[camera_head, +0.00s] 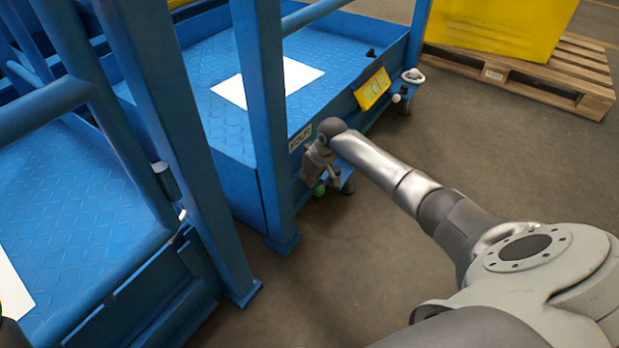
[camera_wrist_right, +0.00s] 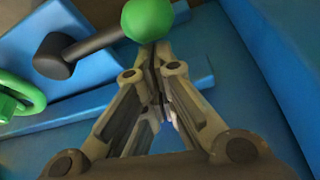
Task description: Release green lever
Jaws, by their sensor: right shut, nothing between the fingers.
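The green lever shows in the right wrist view as a round green knob (camera_wrist_right: 147,19) on a dark rod (camera_wrist_right: 88,46). In the head view a small green spot of it (camera_head: 319,190) shows low at the blue cart's side. My right gripper (camera_wrist_right: 158,72) is shut and empty, its fingertips just below the knob; I cannot tell whether they touch it. In the head view my right gripper (camera_head: 322,172) is beside the cart's lower edge and partly hides the lever. My left gripper is not in view.
The blue cart (camera_head: 215,60) has upright posts and a white sheet (camera_head: 300,75) on its deck. A green ring-shaped part (camera_wrist_right: 20,95) is left of the rod. A yellow box (camera_head: 500,25) stands on a wooden pallet (camera_head: 570,75) at the back right. Open floor lies right of the cart.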

